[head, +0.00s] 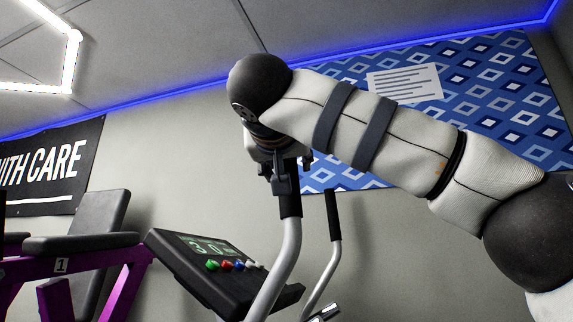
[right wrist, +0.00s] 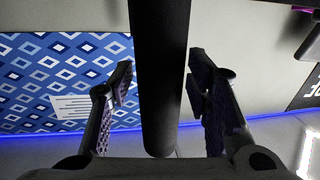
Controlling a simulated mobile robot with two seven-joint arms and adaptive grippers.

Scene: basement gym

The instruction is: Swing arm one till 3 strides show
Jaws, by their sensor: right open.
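An elliptical-type machine has a black console (head: 205,270) with a green-lit display (head: 208,247). The display seems to read 3 and 0, with smaller marks I cannot read. One swing arm (head: 274,268) is a grey bar with a black grip (head: 291,205); a second swing arm (head: 334,215) stands behind it to the right. My right gripper (head: 284,176) is at the top of the nearer grip. In the right wrist view, its open fingers (right wrist: 160,75) stand on either side of the black grip (right wrist: 160,120), with visible gaps. My left gripper is out of view.
Several coloured buttons (head: 226,265) line the console. A purple-framed bench (head: 80,242) marked 1 stands at the left. A black banner (head: 55,165) and a blue patterned panel (head: 480,90) with a white sheet (head: 405,83) are on the walls.

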